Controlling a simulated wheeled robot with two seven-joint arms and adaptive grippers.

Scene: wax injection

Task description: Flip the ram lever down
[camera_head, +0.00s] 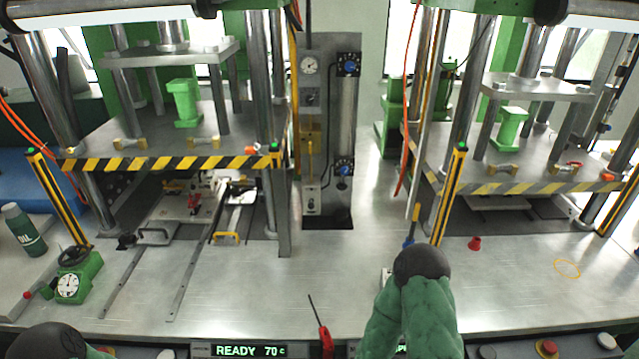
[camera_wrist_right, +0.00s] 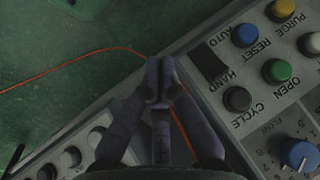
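I cannot identify the ram lever for certain. The centre column carries an upright yellow lever-like part (camera_head: 311,138), and a blue-handled part (camera_head: 409,242) stands beside my right arm in the head view. In the right wrist view my right gripper (camera_wrist_right: 160,65) has its fingers together, with nothing visible between them. It is over the gap beside a control panel (camera_wrist_right: 222,98), left of its AUTO/HAND switch. In the head view this gripper is hidden by my green arm. Only a piece of my left arm shows at the bottom left; its gripper is out of view.
Two presses with striped front edges (camera_head: 165,163) stand left and right. A dark green bottle (camera_head: 24,230) and a green gauge block (camera_head: 74,277) are at left. A red-handled screwdriver (camera_head: 325,340) lies at the front edge. The middle of the metal table (camera_head: 340,265) is mostly clear.

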